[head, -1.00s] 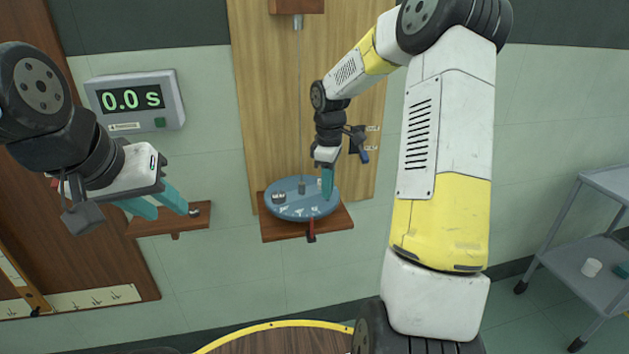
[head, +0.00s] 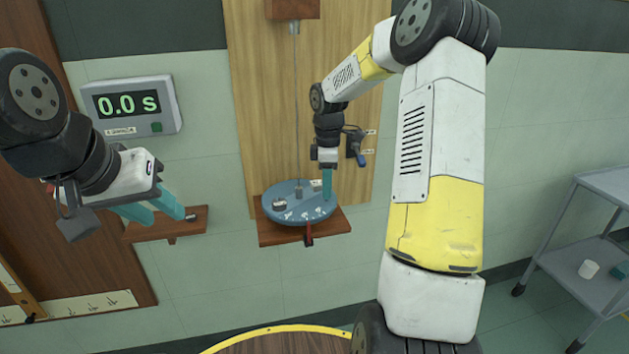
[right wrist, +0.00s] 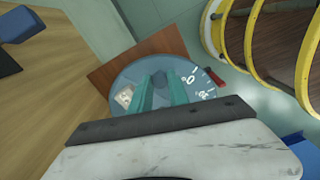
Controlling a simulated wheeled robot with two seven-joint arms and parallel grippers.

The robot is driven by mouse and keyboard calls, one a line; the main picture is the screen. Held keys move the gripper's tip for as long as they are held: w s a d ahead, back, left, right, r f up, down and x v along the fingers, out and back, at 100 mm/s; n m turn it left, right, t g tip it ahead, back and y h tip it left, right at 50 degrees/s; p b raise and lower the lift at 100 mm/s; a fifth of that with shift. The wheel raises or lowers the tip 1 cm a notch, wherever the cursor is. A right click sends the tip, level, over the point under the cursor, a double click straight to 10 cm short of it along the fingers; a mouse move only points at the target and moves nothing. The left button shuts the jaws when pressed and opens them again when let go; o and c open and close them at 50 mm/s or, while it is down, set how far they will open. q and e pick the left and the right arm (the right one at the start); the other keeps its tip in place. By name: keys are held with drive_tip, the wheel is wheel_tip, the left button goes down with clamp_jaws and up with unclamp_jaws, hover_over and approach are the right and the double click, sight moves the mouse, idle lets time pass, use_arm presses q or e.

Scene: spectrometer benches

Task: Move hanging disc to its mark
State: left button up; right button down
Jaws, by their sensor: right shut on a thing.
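A blue-grey disc (head: 292,215) with white marks hangs by a thin wire (head: 297,110) over a small wooden shelf (head: 270,237). A red pointer (head: 308,234) stands at the shelf's front edge. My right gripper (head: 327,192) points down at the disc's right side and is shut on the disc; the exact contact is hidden. The disc (right wrist: 128,78) also shows beneath the fingers in the right wrist view. My left gripper (head: 155,208) is open, its fingers apart, by another small shelf.
A timer (head: 130,105) on the wall reads 0.0 s. A blue-handled lever (head: 361,158) is on the wooden panel right of my gripper. A grey cart (head: 570,262) stands at the right.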

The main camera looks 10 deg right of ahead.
drive_tip(key=shift+r, duration=0.1)
drive_tip(key=c, duration=1.3)
unclamp_jaws()
drive_tip(key=shift+o, duration=0.2)
drive_tip(key=shift+r, duration=3.85)
drive_tip(key=s+a+r+m+t, duration=0.1)
drive_tip(key=s+r+m+t, duration=0.1)
drive_tip(key=s+m, duration=0.3)
drive_tip(key=s+a+r+m+t+y, duration=0.1)
drive_tip(key=s+m, duration=0.4)
drive_tip(key=s, duration=0.8)
drive_tip(key=s+a+r+m+t+y, duration=0.1)
drive_tip(key=s+a+r+m+t, duration=0.2)
drive_tip(key=s, duration=0.6)
wheel_tip(320, 180, up, 2)
drive_tip(key=shift+s+a+r+m, duration=0.15)
drive_tip(key=shift+s+r+m, duration=0.1)
drive_tip(key=shift+m, duration=0.65)
